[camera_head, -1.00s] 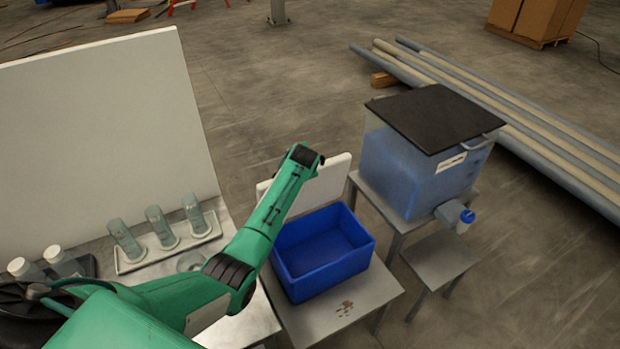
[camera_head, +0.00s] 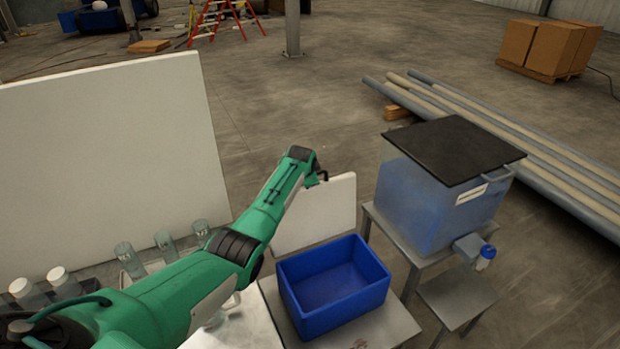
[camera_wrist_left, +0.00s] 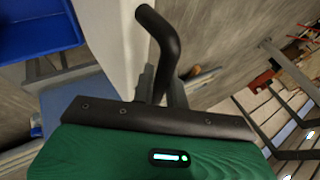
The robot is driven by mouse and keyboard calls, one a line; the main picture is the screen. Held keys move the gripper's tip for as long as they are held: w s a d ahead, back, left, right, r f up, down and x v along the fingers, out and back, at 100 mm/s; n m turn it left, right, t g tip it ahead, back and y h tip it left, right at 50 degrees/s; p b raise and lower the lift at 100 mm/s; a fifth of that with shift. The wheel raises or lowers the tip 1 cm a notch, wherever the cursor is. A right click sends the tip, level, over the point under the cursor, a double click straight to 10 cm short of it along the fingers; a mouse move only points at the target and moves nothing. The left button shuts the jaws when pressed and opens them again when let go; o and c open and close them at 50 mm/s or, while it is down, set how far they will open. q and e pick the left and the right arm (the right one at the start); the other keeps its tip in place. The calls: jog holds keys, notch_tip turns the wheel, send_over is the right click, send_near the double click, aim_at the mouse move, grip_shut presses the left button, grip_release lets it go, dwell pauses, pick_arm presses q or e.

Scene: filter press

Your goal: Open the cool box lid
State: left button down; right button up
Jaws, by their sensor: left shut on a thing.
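The blue cool box (camera_head: 335,307) stands open on a small grey table, and its inside looks empty. Its white lid (camera_head: 315,217) stands raised, near upright, along the box's back edge. My left gripper (camera_head: 320,178) is at the lid's top edge. In the left wrist view the gripper (camera_wrist_left: 163,88) is shut on the lid's dark bent handle (camera_wrist_left: 168,45). The white lid (camera_wrist_left: 112,40) lies beside the handle there, and the blue box (camera_wrist_left: 40,30) shows at upper left. The head view mostly hides the fingers. My right gripper is not in view.
A blue-tinted tank with a black cover (camera_head: 455,150) stands on a stand close right of the box. Glass jars (camera_head: 165,245) and white-capped bottles (camera_head: 62,280) stand at left, before a large white panel (camera_head: 110,160). Pipes (camera_head: 480,120) lie on the floor behind the tank.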

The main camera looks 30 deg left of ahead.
pick_arm(q)
jog(key=c, duration=1.4)
grip_release()
jog(key=shift+s, duration=0.1)
jog(key=shift+s+d, duration=0.1)
jog(key=shift+s+r, duration=0.25)
jog(key=shift+r, duration=0.2)
jog(key=b+v, duration=0.2)
jog(key=v, duration=1.1)
jog(key=shift+w, duration=0.2)
jog(key=shift+f, duration=0.1)
